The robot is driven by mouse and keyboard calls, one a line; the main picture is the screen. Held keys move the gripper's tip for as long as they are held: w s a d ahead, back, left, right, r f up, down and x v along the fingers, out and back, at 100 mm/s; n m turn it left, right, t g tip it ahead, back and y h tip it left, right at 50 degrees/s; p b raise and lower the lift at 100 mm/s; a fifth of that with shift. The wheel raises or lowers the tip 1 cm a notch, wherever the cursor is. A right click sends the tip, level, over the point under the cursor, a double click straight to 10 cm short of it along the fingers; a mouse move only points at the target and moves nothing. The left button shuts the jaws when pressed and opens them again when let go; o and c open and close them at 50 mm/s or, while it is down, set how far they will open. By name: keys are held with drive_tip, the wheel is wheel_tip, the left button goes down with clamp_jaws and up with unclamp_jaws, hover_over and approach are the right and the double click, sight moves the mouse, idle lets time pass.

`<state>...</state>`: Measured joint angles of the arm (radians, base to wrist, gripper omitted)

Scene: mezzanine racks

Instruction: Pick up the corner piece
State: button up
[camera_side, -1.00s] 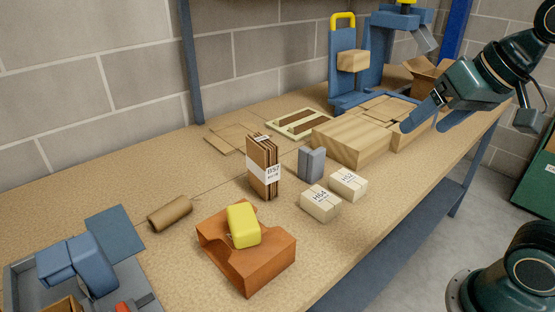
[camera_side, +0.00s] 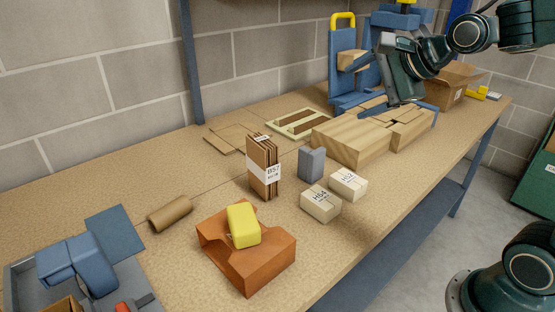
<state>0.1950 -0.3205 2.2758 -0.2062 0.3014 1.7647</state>
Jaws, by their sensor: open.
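A small grey upright piece (camera_side: 312,164) with a folded, angled look stands on the bench near the middle; it may be the corner piece, but I cannot tell for sure. My gripper (camera_side: 357,88) is open and empty, with its blue fingers pointing left. It appears above the wooden blocks, up and to the right of the grey piece and apart from it.
Two cream labelled boxes (camera_side: 321,204) and a banded cardboard stack (camera_side: 264,167) stand close to the grey piece. Wooden blocks (camera_side: 352,139) lie behind it. An orange-brown holder (camera_side: 246,265) carries a yellow block (camera_side: 243,225). The front right bench edge is clear.

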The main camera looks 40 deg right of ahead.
sight(320, 157)
drive_tip(key=w+d+f+m+t, duration=0.1)
drive_tip(key=w+d+m+t, duration=0.25)
drive_tip(key=w+m, duration=0.85)
drive_tip(key=s+f+m, duration=0.1)
drive_tip(key=f, duration=0.6)
drive_tip(key=f+m, duration=0.1)
drive_tip(key=f, duration=0.6)
drive_tip(key=s+f+m, duration=0.1)
drive_tip(key=f, duration=0.6)
drive_tip(key=shift+s+d+f, duration=0.3)
drive_tip(key=shift+s+d, duration=0.05)
drive_tip(key=shift+d, duration=0.05)
drive_tip(key=shift+x, duration=0.85)
drive_tip(key=shift+x, duration=2.9)
